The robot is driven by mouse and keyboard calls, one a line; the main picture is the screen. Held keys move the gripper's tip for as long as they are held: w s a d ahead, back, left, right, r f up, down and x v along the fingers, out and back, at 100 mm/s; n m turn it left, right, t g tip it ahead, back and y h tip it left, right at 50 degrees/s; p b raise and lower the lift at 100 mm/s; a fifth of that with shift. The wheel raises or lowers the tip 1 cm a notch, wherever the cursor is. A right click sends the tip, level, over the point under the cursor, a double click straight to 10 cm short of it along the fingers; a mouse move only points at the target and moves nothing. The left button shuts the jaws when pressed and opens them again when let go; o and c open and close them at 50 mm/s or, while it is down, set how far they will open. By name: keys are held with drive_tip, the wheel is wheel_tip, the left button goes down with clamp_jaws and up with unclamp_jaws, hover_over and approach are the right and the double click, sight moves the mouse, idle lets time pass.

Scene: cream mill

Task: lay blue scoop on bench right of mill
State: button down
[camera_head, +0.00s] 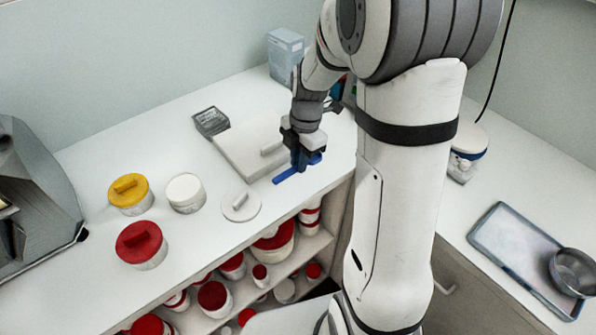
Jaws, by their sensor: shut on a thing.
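The blue scoop (285,175) is in my gripper (302,158). One blue end sticks out toward the lower left and a bit of blue shows to the right of the jaws; the jaws hide its middle. My gripper is shut on it, pointing down near the front edge of the white bench (85,280). I cannot tell whether the scoop touches the bench. A grey metal machine (45,190), which looks like the mill, stands at the far left, partly cut off. The scoop is well to its right.
A yellow-lidded jar (130,194), red-lidded jar (141,245), white jar (185,193) and white lid (240,205) stand between machine and gripper. A flat white slab (245,150) lies beside the gripper. A blue-white box (285,55) is behind. A tray (515,255) is right.

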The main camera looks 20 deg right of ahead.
sight(300, 181)
drive_tip(key=shift+d+f, duration=0.15)
drive_tip(key=shift+f, duration=2.05)
drive_tip(key=shift+f, duration=0.25)
drive_tip(key=c, duration=1.4)
unclamp_jaws()
drive_tip(key=shift+r, duration=0.1)
drive_tip(key=shift+r, duration=0.15)
drive_tip(key=r, duration=0.3)
drive_tip(key=d+r, duration=0.1)
drive_tip(key=r, duration=0.7)
drive_tip(key=shift+w+d, duration=0.15)
drive_tip(key=shift+w, duration=0.15)
drive_tip(key=shift+s+r+m, duration=0.2)
drive_tip(key=shift+r+m, duration=0.1)
drive_tip(key=shift+r, duration=0.25)
drive_tip(key=s+r+m+t, duration=0.1)
drive_tip(key=s+m, duration=0.4)
drive_tip(key=m, duration=0.2)
drive_tip(key=s+a+r+m+t+h, duration=0.1)
drive_tip(key=s+m, duration=0.4)
drive_tip(key=m, duration=0.2)
drive_tip(key=s+a+r+m+t, duration=0.1)
drive_tip(key=s+r+m, duration=0.1)
drive_tip(key=s+m, duration=0.4)
drive_tip(key=shift+s+m+t, duration=0.1)
drive_tip(key=shift+m+t, duration=0.2)
drive_tip(key=shift+m, duration=0.8)
